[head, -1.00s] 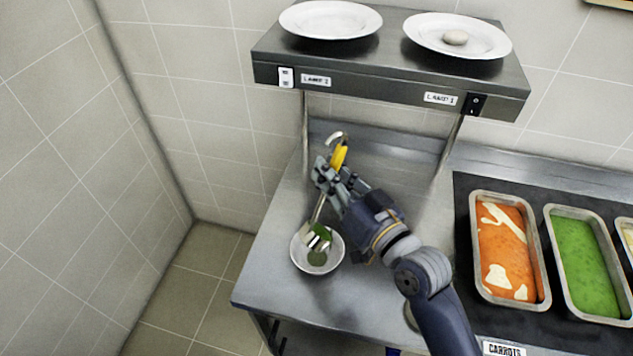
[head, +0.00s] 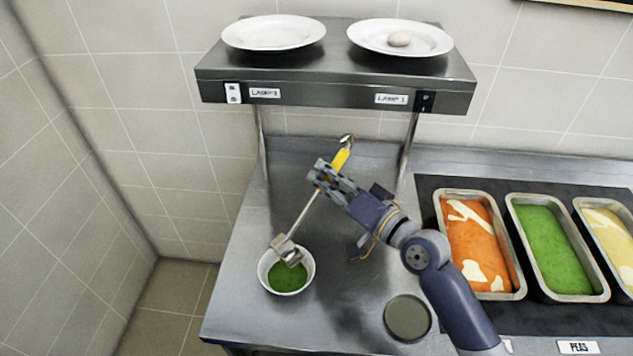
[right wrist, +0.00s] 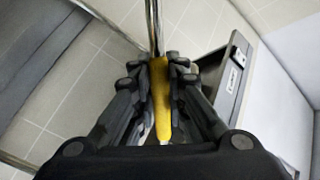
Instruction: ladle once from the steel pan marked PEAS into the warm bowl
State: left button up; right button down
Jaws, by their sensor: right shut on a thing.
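My right gripper (head: 325,176) is shut on the yellow handle of the ladle (head: 340,160); the handle also shows between the fingers in the right wrist view (right wrist: 161,100). The ladle's steel shaft slants down to the left, and its tilted cup is over the far rim of the white bowl (head: 264,275). I cannot tell whether the cup touches the rim. Green food lies in the bowl. The pan of green food (head: 550,245) stands at the right, above a label reading PEAS (head: 578,347). My left gripper is not in view.
A pan of orange food (head: 474,243) and a pan of pale yellow food (head: 610,238) flank the green one. A round dark disc (head: 407,318) lies on the steel counter (head: 330,310). A lamp shelf (head: 330,92) with two white plates overhangs the back.

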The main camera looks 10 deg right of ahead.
jog(key=w+d+f+m+b, duration=0.4)
jog(key=d+f+m+b, duration=0.3)
jog(key=f, duration=0.1)
jog(key=shift+f, duration=0.15)
dwell(0.5)
dwell(0.3)
jog(key=shift+f, duration=0.1)
dwell(1.1)
